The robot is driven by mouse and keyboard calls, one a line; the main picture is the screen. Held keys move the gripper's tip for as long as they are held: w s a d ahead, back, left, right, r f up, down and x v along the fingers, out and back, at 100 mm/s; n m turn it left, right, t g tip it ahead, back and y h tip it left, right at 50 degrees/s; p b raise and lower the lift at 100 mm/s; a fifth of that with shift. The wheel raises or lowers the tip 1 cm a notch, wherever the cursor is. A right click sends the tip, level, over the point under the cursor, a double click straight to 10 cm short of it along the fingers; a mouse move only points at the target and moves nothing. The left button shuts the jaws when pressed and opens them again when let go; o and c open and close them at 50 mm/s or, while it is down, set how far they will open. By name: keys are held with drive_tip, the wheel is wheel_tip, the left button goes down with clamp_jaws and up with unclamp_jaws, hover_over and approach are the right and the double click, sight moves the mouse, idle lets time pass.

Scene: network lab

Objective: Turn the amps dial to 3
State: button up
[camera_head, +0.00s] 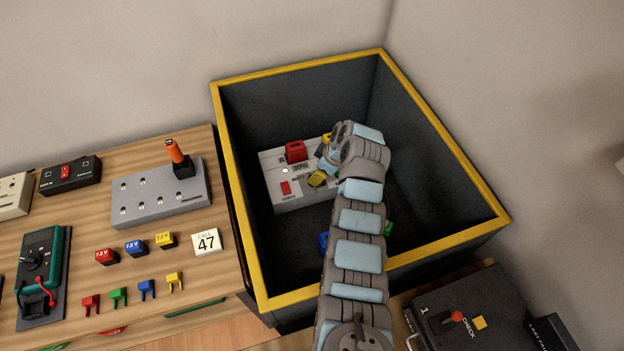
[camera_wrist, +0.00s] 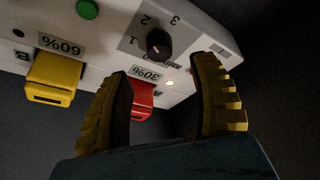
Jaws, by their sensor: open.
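The amps dial (camera_wrist: 159,43) is a black round knob on a white panel, seen upside down in the wrist view. The numbers 1, 2 and 3 stand around it; which one it points at is not clear. My gripper (camera_wrist: 164,68) is open, its two yellow ribbed fingers apart and empty. The dial shows between and beyond the fingertips; I cannot tell whether they touch the panel. In the head view the panel (camera_head: 289,200) lies inside a dark bin, and my gripper (camera_head: 326,160) is over its right part, hiding the dial.
The bin (camera_head: 232,170) has yellow-edged walls around my arm. Red (camera_wrist: 142,103) and yellow (camera_wrist: 52,78) blocks sit on the panel close to the fingers, near 30% and 60% labels. A lit lamp (camera_wrist: 169,84) is near the dial. A wooden bench (camera_head: 205,265) with devices stands left.

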drive_tip(key=shift+b+x, duration=1.15)
drive_tip(key=shift+x, duration=2.05)
drive_tip(key=shift+s, duration=0.1)
clamp_jaws()
